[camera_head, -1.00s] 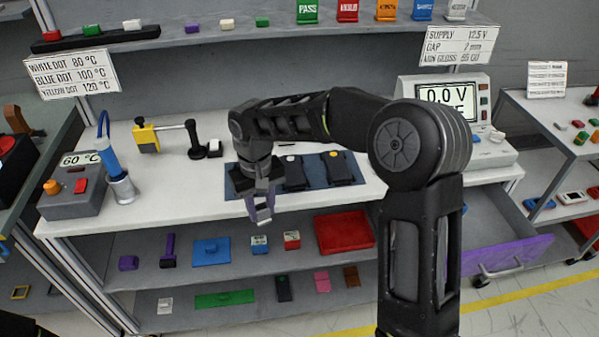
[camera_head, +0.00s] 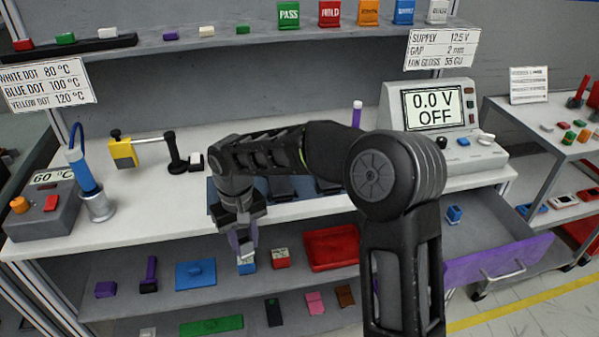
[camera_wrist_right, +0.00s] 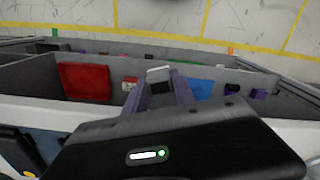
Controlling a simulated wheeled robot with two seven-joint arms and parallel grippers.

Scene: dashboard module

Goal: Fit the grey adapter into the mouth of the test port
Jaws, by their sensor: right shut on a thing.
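My right gripper (camera_head: 243,242) hangs over the front edge of the white bench, pointing down. It also shows in the wrist view (camera_wrist_right: 160,88), where its purple fingers are shut on a small light-grey block, which looks like the grey adapter (camera_wrist_right: 158,74). In the head view the block's pale end (camera_head: 248,253) shows at the fingertips, in front of the lower shelf. I cannot make out the test port's mouth in either view. My left gripper is not in view.
Dark modules (camera_head: 281,187) lie on a blue mat on the bench, partly behind my right arm. A meter (camera_head: 435,107) reads 0.0 V OFF. A purple-fronted drawer (camera_head: 497,260) stands open at right, with a blue block (camera_head: 454,214) inside. A heater box (camera_head: 42,209) stands at left.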

